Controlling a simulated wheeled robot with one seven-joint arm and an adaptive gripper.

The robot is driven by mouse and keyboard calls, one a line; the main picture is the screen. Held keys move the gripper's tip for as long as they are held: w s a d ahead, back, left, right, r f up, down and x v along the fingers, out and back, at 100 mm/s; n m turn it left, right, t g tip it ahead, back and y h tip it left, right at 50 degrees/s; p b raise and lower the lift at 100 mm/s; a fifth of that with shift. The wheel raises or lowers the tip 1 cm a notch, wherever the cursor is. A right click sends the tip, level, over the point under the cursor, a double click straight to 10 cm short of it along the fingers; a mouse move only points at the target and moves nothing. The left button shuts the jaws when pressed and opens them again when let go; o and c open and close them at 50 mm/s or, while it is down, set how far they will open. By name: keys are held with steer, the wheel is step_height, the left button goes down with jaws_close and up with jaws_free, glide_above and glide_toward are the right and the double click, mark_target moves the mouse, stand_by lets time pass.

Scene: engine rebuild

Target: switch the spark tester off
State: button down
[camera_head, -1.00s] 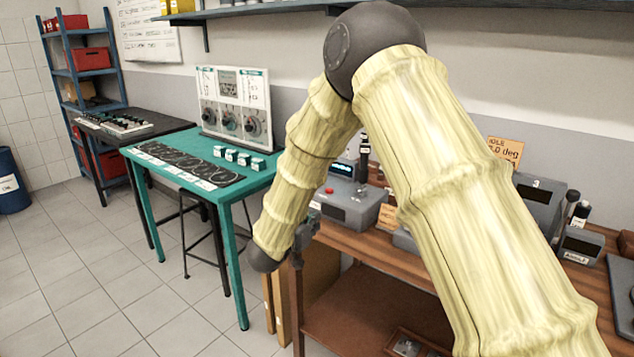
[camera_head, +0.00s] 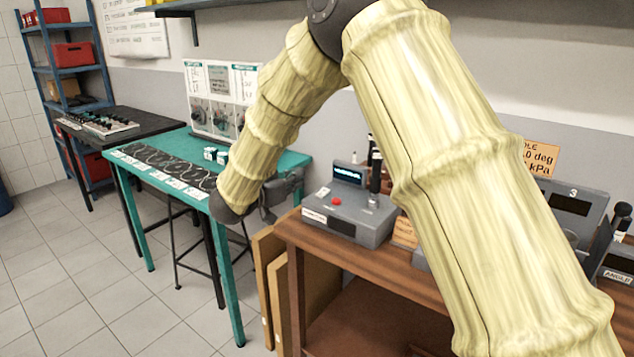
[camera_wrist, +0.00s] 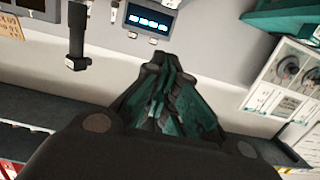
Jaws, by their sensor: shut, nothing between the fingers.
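A grey box-shaped device (camera_head: 352,212) stands on the wooden bench, with a lit blue display (camera_head: 348,173), a red button (camera_head: 336,201) and a dark upright handle; I take it to be the spark tester, though its front label is too small to read. In the wrist view its display (camera_wrist: 150,20) and a dark lever (camera_wrist: 78,40) show at the top. My gripper (camera_head: 290,186) is left of the device, apart from it, partly hidden by my forearm. In the wrist view my gripper (camera_wrist: 163,75) is shut and empty, below the display. The switch position is unclear.
A green table (camera_head: 297,160) with a dial panel (camera_head: 217,100) stands left of the wooden bench (camera_head: 375,262). More grey instruments (camera_head: 570,212) stand at the bench's right. My upper arm hides the bench's middle. Boards (camera_head: 265,270) lean at the bench's left end.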

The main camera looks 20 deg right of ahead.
steer(key=p, duration=0.2)
glide_above(320, 193)
steer(key=shift+s+a+f, duration=0.25)
steer(key=shift+a+f, duration=0.2)
steer(key=shift+f, duration=0.2)
steer(key=f, duration=0.3)
steer(key=shift+w+d, duration=0.25)
steer(key=shift+d, duration=0.1)
steer(key=shift+f, duration=0.65)
steer(key=shift+d+r+p, duration=0.1)
steer(key=shift+p, duration=0.35)
